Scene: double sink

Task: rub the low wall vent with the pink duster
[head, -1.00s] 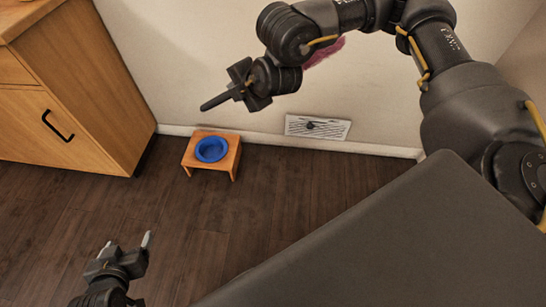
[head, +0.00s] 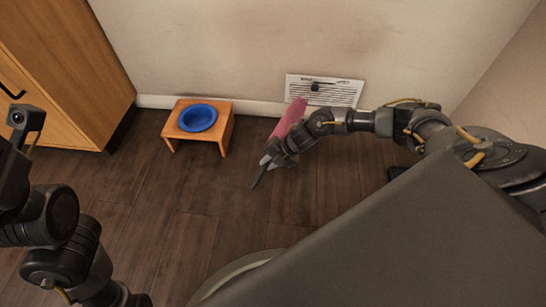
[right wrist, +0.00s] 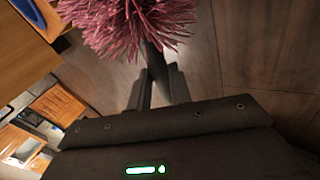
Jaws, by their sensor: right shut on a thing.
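The low wall vent (head: 345,93) is a white slatted grille with a dark knob, set in the wall just above the baseboard. The pink duster (head: 291,117) has a fluffy head and a dark handle. My right gripper (head: 270,162) is shut on the handle, below and left of the vent in the head view. The duster head points up toward the vent's lower left corner, and I see no clear contact. In the right wrist view the pink head (right wrist: 130,25) fills the top, beyond the fingers. Part of my left arm shows at the left, but its fingers do not.
A small wooden stand (head: 226,128) with a blue bowl (head: 198,117) stands on the floor left of the duster. A wooden cabinet (head: 80,70) is at the far left. Dark floor is clear between the stand and my right gripper.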

